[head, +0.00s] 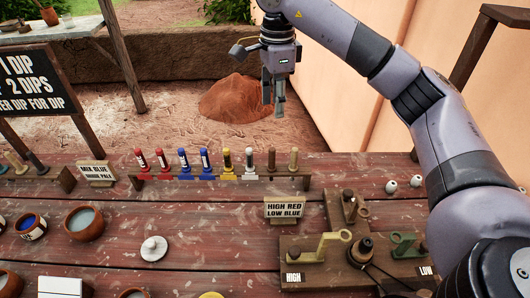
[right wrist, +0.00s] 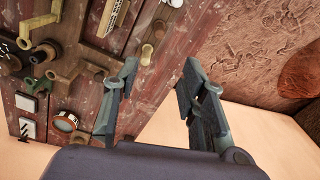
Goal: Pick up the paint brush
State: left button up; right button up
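No thing in view is plainly a paint brush. A rack (head: 225,181) on the table holds a row of upright handled tools, which may be brushes; their lower ends are hidden or too small to tell. They include red ones (head: 142,160), blue ones (head: 183,160), a yellow one (head: 227,160), a white one (head: 250,160) and brown ones (head: 293,160). My right gripper (head: 272,108) hangs pointing down beyond the rack, above the ground and apart from the tools. In the right wrist view its fingers (right wrist: 160,78) are apart with nothing between them. My left gripper is not in view.
A dark red plank table fills the front. A small sign (head: 285,208) stands before the rack. A wooden lever board (head: 320,270) is at right. Bowls (head: 84,224) and a white lid (head: 154,248) sit at left. A clay mound (head: 238,98) lies beyond.

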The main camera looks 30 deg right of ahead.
send_near(272, 149)
jog(key=f, duration=0.1)
jog(key=f+p, duration=0.1)
jog(key=f, duration=0.3)
jog(key=shift+s+d+p, duration=0.15)
jog(key=shift+d+p, duration=0.15)
jog(key=shift+p, duration=0.05)
jog(key=shift+f, duration=0.6)
jog(key=f, duration=0.1)
jog(key=f+p, duration=0.1)
jog(key=f, duration=0.1)
jog(key=f+p, duration=0.1)
jog(key=shift+a+f, duration=0.15)
jog(key=shift+a, duration=0.1)
jog(key=shift+f, duration=0.5)
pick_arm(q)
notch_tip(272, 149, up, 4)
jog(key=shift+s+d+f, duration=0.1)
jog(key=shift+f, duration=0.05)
pick_arm(e)
jog(key=shift+c, duration=0.5)
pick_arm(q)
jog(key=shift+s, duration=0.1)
pick_arm(e)
jog(key=shift+w, duration=0.2)
grip_shut()
